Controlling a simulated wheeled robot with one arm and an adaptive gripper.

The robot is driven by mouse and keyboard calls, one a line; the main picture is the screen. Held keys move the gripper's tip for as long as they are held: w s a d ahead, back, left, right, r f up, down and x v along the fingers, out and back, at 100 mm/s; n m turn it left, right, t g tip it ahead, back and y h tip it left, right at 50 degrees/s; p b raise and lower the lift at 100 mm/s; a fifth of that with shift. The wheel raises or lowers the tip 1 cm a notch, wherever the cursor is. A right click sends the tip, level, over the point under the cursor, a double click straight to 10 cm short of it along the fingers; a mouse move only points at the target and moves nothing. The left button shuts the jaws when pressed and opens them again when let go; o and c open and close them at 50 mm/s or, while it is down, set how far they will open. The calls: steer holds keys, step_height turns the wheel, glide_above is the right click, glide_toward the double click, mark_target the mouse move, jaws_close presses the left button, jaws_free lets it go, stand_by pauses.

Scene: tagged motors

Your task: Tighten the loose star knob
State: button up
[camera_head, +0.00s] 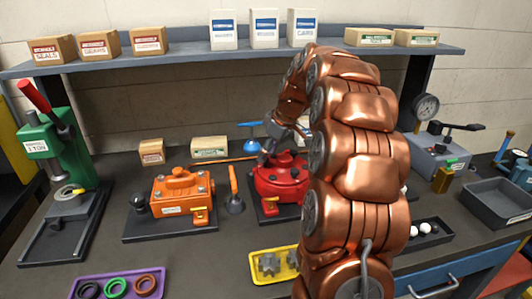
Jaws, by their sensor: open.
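My gripper (268,153) is at the top of the red motor (282,180), near its upper left side. The fingers are small and partly dark against the motor; no held thing shows between them, and I cannot tell if they touch it. An orange motor (178,190) stands on a dark base to the left, with a black knob (139,202) at its left front. Grey star-shaped pieces (268,264) lie in a yellow tray (257,282) at the front. I cannot tell which knob is loose. My copper arm hides the red motor's right side.
A green press (62,150) stands at the left, and a purple tray (88,280) with rings lies at the front. A gauge unit (436,150), a grey bin (496,200) and a tray of balls (424,238) stand right. A shelf (190,58) with boxes spans the back.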

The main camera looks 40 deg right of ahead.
steer(key=shift+x, duration=0.75)
jaws_close()
